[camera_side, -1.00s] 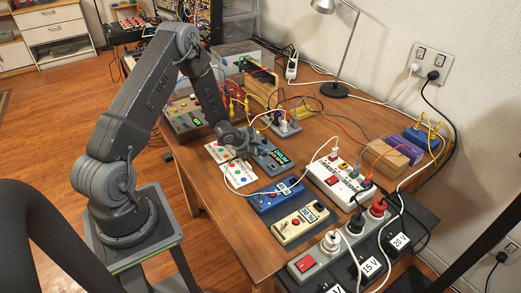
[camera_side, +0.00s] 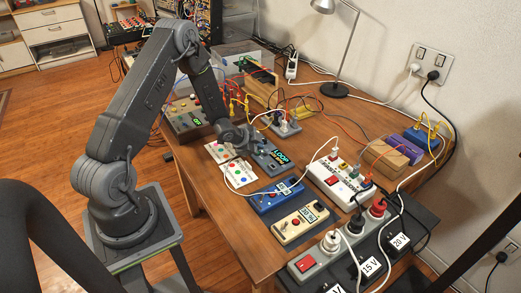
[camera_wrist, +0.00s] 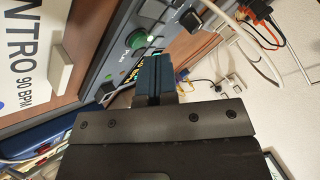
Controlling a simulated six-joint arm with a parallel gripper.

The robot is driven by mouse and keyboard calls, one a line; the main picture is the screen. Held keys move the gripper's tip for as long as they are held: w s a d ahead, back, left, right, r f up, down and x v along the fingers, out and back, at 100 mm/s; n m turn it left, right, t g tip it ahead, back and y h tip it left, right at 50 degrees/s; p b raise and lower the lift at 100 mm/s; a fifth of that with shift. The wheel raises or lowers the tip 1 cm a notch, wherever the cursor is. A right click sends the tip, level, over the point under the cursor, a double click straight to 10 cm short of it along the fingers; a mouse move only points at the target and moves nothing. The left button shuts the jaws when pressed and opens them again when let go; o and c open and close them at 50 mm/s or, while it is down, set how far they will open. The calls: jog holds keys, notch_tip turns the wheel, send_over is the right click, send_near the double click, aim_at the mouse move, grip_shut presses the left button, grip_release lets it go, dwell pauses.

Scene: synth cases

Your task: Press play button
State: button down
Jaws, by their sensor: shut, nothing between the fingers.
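A grey box with a lit display (camera_side: 280,158) stands on the table; the display reads LOOP in the side view. My gripper (camera_side: 254,148) is over the left end of this box, shut and empty. In the wrist view the fingers (camera_wrist: 156,78) are together, close to the box's grey panel (camera_wrist: 117,68). A round green button (camera_wrist: 137,40) sits on that panel, just beyond the fingertips.
Printed cards (camera_side: 236,172) lie left of the box; one (camera_wrist: 25,65) reads INTRO 90 BPM in the wrist view. Loose cables cross the table.

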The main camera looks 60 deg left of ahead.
jog(key=shift+r, duration=3.05)
jog(key=s+d+r+n+g+y, duration=0.1)
jog(key=s+d+r+n, duration=0.15)
jog(key=r, duration=0.45)
jog(key=s+d+r+n+y, duration=0.1)
jog(key=s+d+r, duration=0.1)
jog(key=d+r, duration=0.3)
jog(key=s+d+r+n+g, duration=0.1)
jog(key=s+d+r, duration=0.15)
jog(key=r, duration=0.55)
jog(key=s+d+r+n+h, duration=0.1)
jog(key=s+d+r, duration=0.2)
jog(key=s+d, duration=0.3)
jog(key=s+d+r+n+g+h, duration=0.1)
jog(key=s+d+r+n+h, duration=0.1)
jog(key=s+d, duration=0.5)
jog(key=s+r, duration=0.1)
jog(key=s, duration=0.3)
jog(key=shift+s+d+g, duration=0.2)
jog(key=shift+s+g, duration=0.1)
jog(key=shift+s, duration=0.1)
